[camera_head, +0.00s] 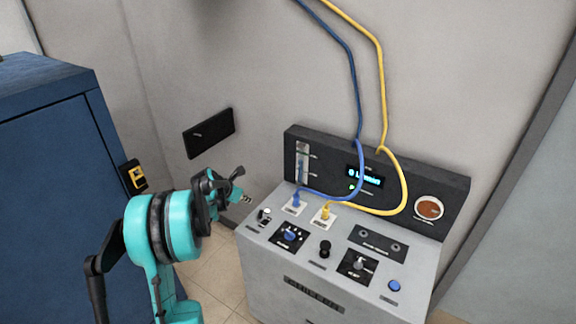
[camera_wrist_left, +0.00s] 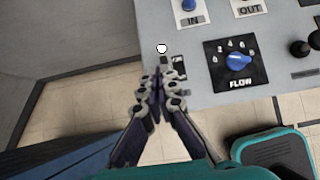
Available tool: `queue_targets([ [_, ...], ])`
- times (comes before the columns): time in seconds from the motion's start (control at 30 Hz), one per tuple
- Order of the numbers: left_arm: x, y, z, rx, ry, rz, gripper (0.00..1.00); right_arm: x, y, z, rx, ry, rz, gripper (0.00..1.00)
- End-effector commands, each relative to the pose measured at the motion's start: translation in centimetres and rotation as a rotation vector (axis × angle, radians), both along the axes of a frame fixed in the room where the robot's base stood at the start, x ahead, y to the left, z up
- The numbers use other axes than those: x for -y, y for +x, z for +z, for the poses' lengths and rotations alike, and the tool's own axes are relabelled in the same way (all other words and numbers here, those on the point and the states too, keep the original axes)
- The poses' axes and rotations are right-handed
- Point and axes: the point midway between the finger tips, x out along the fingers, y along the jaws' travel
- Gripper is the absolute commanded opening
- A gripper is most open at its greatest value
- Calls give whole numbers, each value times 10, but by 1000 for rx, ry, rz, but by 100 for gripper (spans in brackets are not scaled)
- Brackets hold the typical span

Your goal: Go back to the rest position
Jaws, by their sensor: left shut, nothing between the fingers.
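My left gripper (camera_head: 238,190) is shut and empty. In the head view it is just left of the grey control console (camera_head: 285,270), by its left top edge. In the left wrist view the closed fingers (camera_wrist_left: 157,82) point at the console's corner, with a small switch with a white round tip (camera_wrist_left: 162,48) just beyond them. That switch (camera_head: 265,214) also shows in the head view. I cannot tell whether the fingers touch the console. My right gripper is not in view.
A blue hose (camera_head: 354,70) and a yellow hose (camera_head: 381,75) rise from the console's ports. The blue FLOW knob (camera_wrist_left: 238,61) is near the gripper. A blue cabinet (camera_head: 60,170) stands left of my arm. Tiled floor (camera_head: 215,275) lies between cabinet and console.

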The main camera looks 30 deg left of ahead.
Motion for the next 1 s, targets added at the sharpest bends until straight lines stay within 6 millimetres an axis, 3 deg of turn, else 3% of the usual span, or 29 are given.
queue_targets([
  [0.17,3,0,2,0,8,-11,0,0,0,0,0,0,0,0],
  [0.27,20,-3,11,-3,67,-85,0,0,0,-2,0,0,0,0],
  [0.37,56,-12,30,-6,199,-252,0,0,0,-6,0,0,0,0],
  [0.47,105,-30,52,-9,387,-492,0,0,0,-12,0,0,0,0],
  [0.6,169,-67,75,-6,666,-854,0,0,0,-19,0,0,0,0],
  [0.73,222,-110,85,5,921,-1192,0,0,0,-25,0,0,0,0],
  [1.0,299,-209,73,47,1451,-1889,0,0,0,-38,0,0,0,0],
])
